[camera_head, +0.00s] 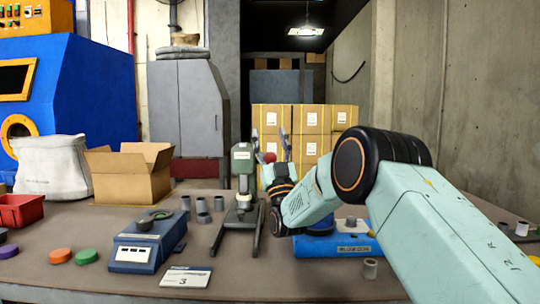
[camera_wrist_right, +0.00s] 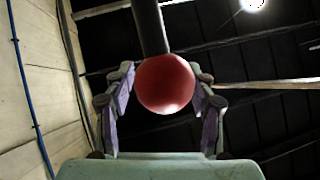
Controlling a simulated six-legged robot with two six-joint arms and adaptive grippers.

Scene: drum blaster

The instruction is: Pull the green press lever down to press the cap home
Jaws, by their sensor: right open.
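The press (camera_head: 242,168) stands on the table with a grey-green head, a pale cylindrical part (camera_head: 244,201) below it and a dark forked base. Its lever ends in a red ball knob (camera_head: 269,158). In the right wrist view the red knob (camera_wrist_right: 165,84) sits on a dark rod between the fingers. My right gripper (camera_head: 271,143) points up beside the press head, open around the knob; it also shows in the right wrist view (camera_wrist_right: 160,105). Gaps show between knob and both fingers. Whether a cap is under the press is too small to tell. My left gripper is out of view.
A blue device (camera_head: 142,247) and a number card (camera_head: 184,277) lie left of the press. A blue box (camera_head: 335,243) lies behind my right arm. Several grey cylinders (camera_head: 203,205) stand behind left. An open carton (camera_head: 128,175) and red bin (camera_head: 20,211) are farther left.

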